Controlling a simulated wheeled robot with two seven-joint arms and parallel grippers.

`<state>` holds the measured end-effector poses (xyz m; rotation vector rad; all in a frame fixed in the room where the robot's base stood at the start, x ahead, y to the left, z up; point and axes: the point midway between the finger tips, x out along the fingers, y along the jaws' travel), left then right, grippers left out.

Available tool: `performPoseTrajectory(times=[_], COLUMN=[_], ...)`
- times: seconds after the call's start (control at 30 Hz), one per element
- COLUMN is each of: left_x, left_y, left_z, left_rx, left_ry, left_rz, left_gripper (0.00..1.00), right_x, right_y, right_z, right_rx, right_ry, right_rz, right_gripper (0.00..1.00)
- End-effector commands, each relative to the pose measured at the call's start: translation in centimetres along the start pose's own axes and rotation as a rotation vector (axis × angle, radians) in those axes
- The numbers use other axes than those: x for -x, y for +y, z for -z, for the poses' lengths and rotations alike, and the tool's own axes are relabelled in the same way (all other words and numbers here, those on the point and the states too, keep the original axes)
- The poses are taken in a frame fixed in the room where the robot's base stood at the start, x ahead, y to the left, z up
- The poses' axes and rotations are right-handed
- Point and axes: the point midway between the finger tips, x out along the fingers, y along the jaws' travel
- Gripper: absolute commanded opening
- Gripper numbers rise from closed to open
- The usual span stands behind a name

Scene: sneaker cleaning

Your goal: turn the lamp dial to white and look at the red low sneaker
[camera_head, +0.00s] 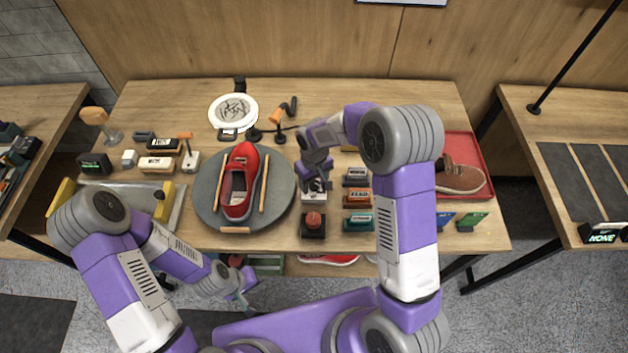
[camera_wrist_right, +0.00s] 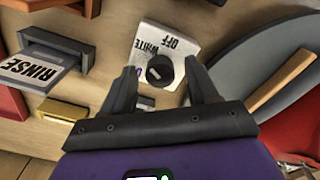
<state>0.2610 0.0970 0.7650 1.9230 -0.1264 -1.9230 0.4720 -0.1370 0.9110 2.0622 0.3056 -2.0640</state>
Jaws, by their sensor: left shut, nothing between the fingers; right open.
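The lamp dial is a black knob (camera_wrist_right: 160,72) on a white box (camera_wrist_right: 176,40) printed OFF and WHITE; a further purple mark is mostly hidden. The knob's pointing direction is unclear. My right gripper (camera_wrist_right: 158,78) is open, with its fingers on either side of the knob; I cannot tell whether they touch it. In the head view my right gripper (camera_head: 317,182) mostly covers the dial box (camera_head: 313,197). The red low sneaker (camera_head: 240,182) lies on the round grey turntable (camera_head: 205,190). My left gripper (camera_head: 243,297) is shut and empty in front of the table.
A round white lamp (camera_head: 233,110) and an orange-headed lamp (camera_head: 286,107) stand behind the turntable. A red tray (camera_head: 470,145) holds a brown shoe (camera_head: 460,178).

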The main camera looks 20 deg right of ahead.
Motion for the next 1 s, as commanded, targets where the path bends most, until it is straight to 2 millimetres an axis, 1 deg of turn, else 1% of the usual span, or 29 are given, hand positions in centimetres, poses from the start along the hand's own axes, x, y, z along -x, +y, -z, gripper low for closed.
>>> performPoseTrajectory(times=[0.17,0.33,0.5,0.63,1.0], left_x=[0.3,0.6,0.8,0.8,0.8], left_y=[0.1,0.2,0.3,0.3,0.3], left_z=[0.0,0.0,0.0,0.0,0.0], left_rx=[0.0,0.0,0.0,0.0,0.0], left_ry=[0.0,0.0,0.0,0.0,0.0], left_rz=[0.0,0.0,0.0,0.0,0.0], left_gripper=[0.0,0.0,0.0,0.0,0.0], right_x=[2.2,5.2,7.1,7.5,7.5], right_y=[0.0,0.0,0.0,0.0,0.0], right_z=[0.1,0.1,0.1,0.0,0.0], right_rx=[0.0,0.0,0.0,0.0,0.0], right_ry=[0.005,0.005,0.004,0.001,0.001], right_rz=[0.0,0.0,0.0,0.0,0.0], right_gripper=[0.59,0.59,0.59,0.59,0.59])
